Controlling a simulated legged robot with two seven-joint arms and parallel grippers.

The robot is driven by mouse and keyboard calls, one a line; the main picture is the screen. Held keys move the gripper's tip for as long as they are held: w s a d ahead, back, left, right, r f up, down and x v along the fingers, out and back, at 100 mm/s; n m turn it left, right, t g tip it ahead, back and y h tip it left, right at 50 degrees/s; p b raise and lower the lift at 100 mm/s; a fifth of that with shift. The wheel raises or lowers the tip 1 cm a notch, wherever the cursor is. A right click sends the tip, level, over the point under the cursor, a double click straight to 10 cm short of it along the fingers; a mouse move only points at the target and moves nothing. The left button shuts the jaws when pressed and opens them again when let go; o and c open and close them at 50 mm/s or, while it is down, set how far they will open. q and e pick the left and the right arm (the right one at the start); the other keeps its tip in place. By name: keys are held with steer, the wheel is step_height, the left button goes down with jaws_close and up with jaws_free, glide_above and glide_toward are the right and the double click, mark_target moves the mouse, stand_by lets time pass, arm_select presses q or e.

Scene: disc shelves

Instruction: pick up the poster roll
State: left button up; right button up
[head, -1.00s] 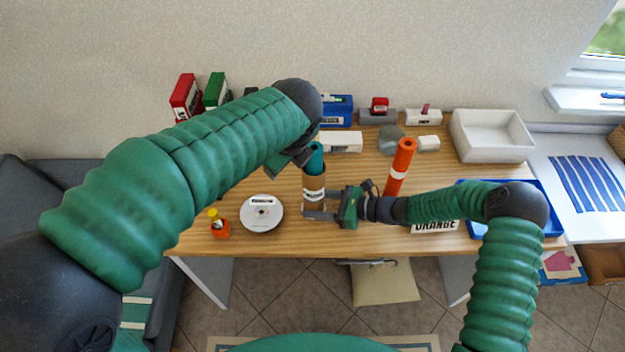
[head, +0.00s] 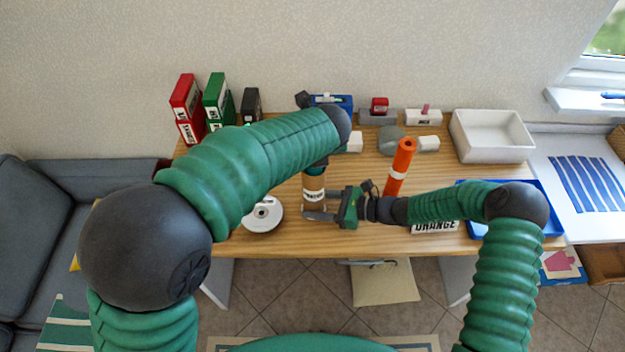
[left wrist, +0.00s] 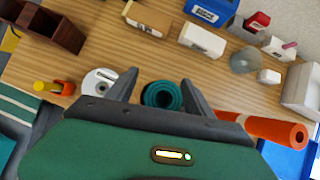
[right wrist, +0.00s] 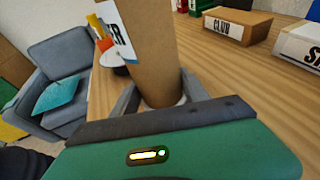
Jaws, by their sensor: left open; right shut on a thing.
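A teal poster roll (left wrist: 162,96) stands upright in a brown cardboard tube (head: 313,182) on the desk. In the left wrist view the roll's spiral end lies between the two fingers of my open left gripper (left wrist: 160,80). In the head view my left arm hides most of that gripper and the roll. My right gripper (head: 318,205) is shut on the tube low down, from the right. In the right wrist view the tube (right wrist: 150,60) stands between its fingers, with a white label on its side.
An orange roll (head: 400,165) stands right of the tube. A white disc (head: 263,214) lies left, partly under my left arm. A blue tray (head: 548,200) lies right.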

arm_select(q)
steer(key=shift+w+f, duration=0.15)
jaws_close()
stand_by(0.5)
step_height(320, 180, up, 10)
steer(key=shift+r, duration=0.1)
arm_select(e)
steer(key=o, duration=1.1)
steer(key=shift+c, duration=0.2)
